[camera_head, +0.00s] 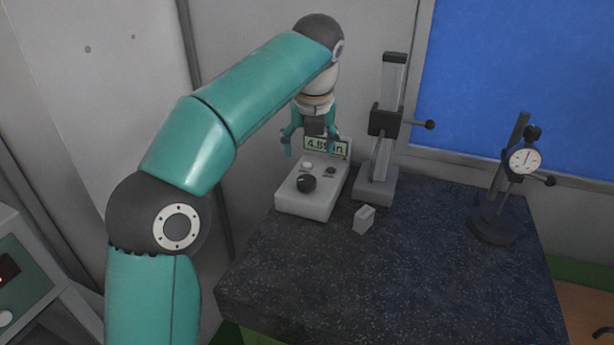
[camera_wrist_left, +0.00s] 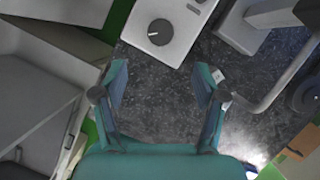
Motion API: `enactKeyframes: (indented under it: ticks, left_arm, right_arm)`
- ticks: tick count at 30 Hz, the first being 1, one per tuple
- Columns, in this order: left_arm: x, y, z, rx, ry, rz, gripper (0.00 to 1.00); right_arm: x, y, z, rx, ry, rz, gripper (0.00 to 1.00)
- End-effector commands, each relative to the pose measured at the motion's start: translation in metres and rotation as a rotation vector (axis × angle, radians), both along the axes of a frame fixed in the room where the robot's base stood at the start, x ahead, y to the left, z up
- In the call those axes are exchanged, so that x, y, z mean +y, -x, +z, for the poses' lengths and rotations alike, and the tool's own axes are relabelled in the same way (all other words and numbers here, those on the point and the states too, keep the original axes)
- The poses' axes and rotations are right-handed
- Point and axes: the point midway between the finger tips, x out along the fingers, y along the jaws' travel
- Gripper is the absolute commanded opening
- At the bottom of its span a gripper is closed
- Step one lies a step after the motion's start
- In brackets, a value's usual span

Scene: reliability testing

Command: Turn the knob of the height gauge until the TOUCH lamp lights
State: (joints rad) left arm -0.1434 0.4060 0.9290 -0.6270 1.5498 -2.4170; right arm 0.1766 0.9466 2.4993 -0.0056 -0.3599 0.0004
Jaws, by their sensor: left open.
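The white control box (camera_head: 312,200) stands on the dark granite table, with a black round knob (camera_head: 306,183) on its top; the knob also shows in the wrist view (camera_wrist_left: 160,32), with a pale pointer mark. Behind the knob are a small pale round part (camera_head: 307,166) and a dark one (camera_head: 330,171); I cannot tell which is the TOUCH lamp, and neither visibly glows. A display (camera_head: 325,146) reads about 4.8 in, partly hidden by my gripper. The height gauge column (camera_head: 391,90) stands right of the box. My left gripper (camera_head: 310,148) is open and empty, above the box, apart from the knob.
A small white block (camera_head: 363,219) lies on the granite table (camera_head: 390,285) in front of the gauge. A dial indicator stand (camera_head: 493,222) is at the right. A grey wall is close behind; the table's front middle is clear.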

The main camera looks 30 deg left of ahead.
Motion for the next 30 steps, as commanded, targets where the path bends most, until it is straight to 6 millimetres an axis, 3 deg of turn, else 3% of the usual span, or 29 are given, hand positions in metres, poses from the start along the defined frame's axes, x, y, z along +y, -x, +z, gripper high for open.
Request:
enactKeyframes:
  ticks: [6, 15, 21, 30]
  left_arm:
    - [0.011, -0.015, -0.049, 0.006, 0.001, -0.002, 0.71]
    - [0.023, -0.032, -0.097, 0.003, 0.001, -0.004, 0.71]
    - [0.026, -0.036, -0.11, 0.002, 0.001, -0.005, 0.71]
    - [0.026, -0.037, -0.112, 0.0, 0.001, -0.006, 0.71]
  right_arm:
    - [0.0, 0.0, -0.008, 0.0, 0.0, 0.0, 0.75]
    - [0.0, 0.0, -0.009, -0.001, 0.0, 0.0, 0.75]
    - [0.0, 0.0, -0.009, -0.001, 0.0, 0.0, 0.75]
    - [0.0, 0.0, -0.009, -0.001, 0.0, 0.0, 0.75]
